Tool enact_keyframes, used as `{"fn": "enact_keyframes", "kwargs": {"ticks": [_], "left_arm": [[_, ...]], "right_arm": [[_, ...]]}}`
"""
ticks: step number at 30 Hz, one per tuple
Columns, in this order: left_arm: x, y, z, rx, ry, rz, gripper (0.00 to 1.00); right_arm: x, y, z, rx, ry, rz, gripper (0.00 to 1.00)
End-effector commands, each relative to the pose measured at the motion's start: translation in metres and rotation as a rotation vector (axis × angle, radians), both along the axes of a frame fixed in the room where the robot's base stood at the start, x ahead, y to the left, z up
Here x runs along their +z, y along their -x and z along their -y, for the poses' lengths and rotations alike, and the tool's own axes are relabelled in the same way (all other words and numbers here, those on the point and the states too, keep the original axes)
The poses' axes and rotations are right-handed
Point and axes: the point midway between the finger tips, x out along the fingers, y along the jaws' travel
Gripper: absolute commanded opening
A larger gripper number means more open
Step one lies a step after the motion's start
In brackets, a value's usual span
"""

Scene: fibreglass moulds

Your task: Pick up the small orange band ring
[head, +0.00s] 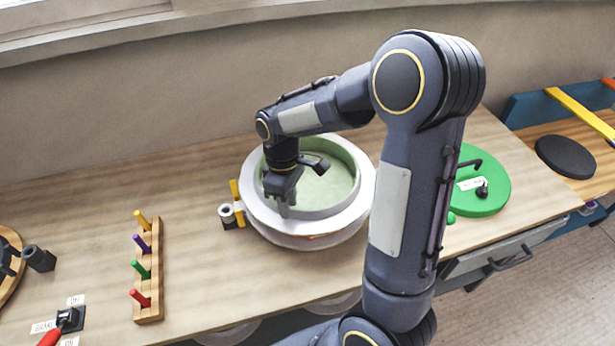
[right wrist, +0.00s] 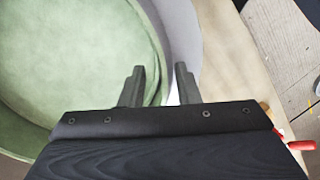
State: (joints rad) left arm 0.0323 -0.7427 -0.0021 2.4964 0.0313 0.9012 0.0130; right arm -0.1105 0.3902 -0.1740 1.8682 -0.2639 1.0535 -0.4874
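I cannot make out a small orange band ring clearly in either view. A small orange-red patch (head: 313,236) shows low on the front of the round white mould (head: 362,200); I cannot tell what it is. My right gripper (head: 285,207) reaches down over the front left of the mould's wall. The mould's green inside (right wrist: 70,60) fills the left of that view. My left gripper is not in view.
A yellow upright piece (head: 236,203) and a small white-topped cylinder (head: 227,213) stand close left of the mould. A wooden peg rack (head: 150,290) with coloured pegs stands further left. A green disc (head: 490,200) lies to the right.

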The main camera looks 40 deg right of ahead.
Motion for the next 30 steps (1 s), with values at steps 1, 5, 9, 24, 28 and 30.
{"fn": "enact_keyframes", "kwargs": {"ticks": [1,5,9,24,28,30], "left_arm": [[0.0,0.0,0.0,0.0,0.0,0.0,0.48],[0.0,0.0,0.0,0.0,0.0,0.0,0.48],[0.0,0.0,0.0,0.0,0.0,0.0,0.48],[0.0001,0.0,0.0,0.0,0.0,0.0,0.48],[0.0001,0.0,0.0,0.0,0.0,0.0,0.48],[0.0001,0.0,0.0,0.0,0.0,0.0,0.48]], "right_arm": [[0.0002,-0.0001,0.0,0.0,0.0,0.0,0.22],[0.0003,-0.0001,0.0,0.0,0.0,0.0,0.05],[0.0004,-0.0002,-0.0001,0.0,0.0,0.0,0.0],[0.0005,-0.0001,0.0006,-0.002,0.001,0.0,0.0],[0.0005,-0.0002,0.0007,-0.002,0.001,0.0,0.0],[0.0006,-0.0001,0.0008,-0.002,0.002,0.0,0.0]]}}
